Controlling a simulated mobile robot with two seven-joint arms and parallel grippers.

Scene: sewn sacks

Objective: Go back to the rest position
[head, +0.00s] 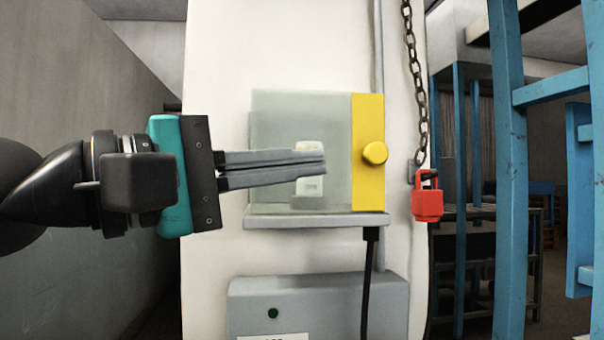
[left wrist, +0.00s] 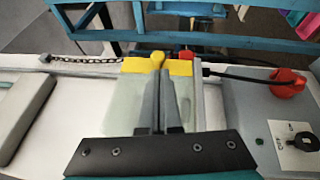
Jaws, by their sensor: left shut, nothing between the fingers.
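My left gripper (head: 320,164) comes in from the left in the head view, its two grey fingers shut together and empty. They are in front of a see-through cover (head: 275,120) with a yellow strip (head: 367,190) and round yellow knob (head: 375,153) on its right edge. The fingertips end short of the strip; I cannot tell whether they touch the cover. A whitish switch (head: 310,186) shows behind the cover, partly hidden by the fingers. In the left wrist view the shut fingers (left wrist: 161,92) point toward the yellow knob (left wrist: 157,61). My right gripper is not in view.
A red padlock (head: 427,203) hangs by a chain (head: 416,80) right of the cover. Below is a grey box (head: 330,300) with a cable; the wrist view shows its red button (left wrist: 288,82) and black rotary knob (left wrist: 305,142). Blue framework (head: 509,180) stands at right.

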